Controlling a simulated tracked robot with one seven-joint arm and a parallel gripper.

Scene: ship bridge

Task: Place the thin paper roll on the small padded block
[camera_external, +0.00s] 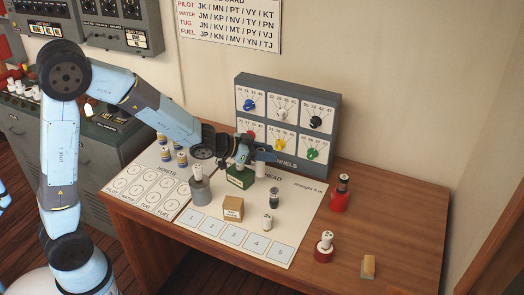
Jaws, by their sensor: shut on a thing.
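My gripper (264,156) is at the middle of the desk, in front of the panel of coloured knobs. Its dark fingers are shut on a small pale upright cylinder (260,169), which looks like the thin paper roll; the fingers hide its upper part. I cannot tell whether its lower end touches anything. A small tan block (369,267) with a darker side lies on the bare wood at the front right, apart from my gripper. It looks like the small padded block, and nothing is on it.
A green box (240,178) stands close below my gripper. A grey cylinder (199,190), a brown box (233,208) and small bottles stand on the printed sheet (290,251). Red-based items (340,199) (323,248) stand at right. The knob panel (329,101) is behind.

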